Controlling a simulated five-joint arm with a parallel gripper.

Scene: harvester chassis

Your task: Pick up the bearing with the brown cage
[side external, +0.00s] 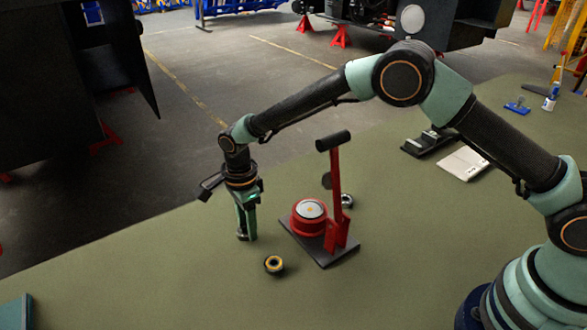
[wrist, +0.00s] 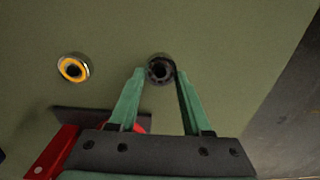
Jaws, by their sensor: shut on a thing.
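My gripper (side external: 243,234) points down at the green table, left of the red press. In the wrist view its green fingers stand on either side of a small round bearing with a dark cage (wrist: 159,70) and are shut on it. The cage looks dark, and I cannot tell brown from black. In the side view the fingers mostly hide this bearing. I cannot tell whether it is clear of the table. A bearing with a yellow-orange cage (side external: 274,264) lies apart on the table; it also shows at the left in the wrist view (wrist: 74,68).
A red press (side external: 336,195) on a dark base plate (side external: 322,252) stands right of my gripper. Another bearing (side external: 347,201) lies behind it. A white pad (side external: 462,164) and a blue tool (side external: 517,106) lie farther back.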

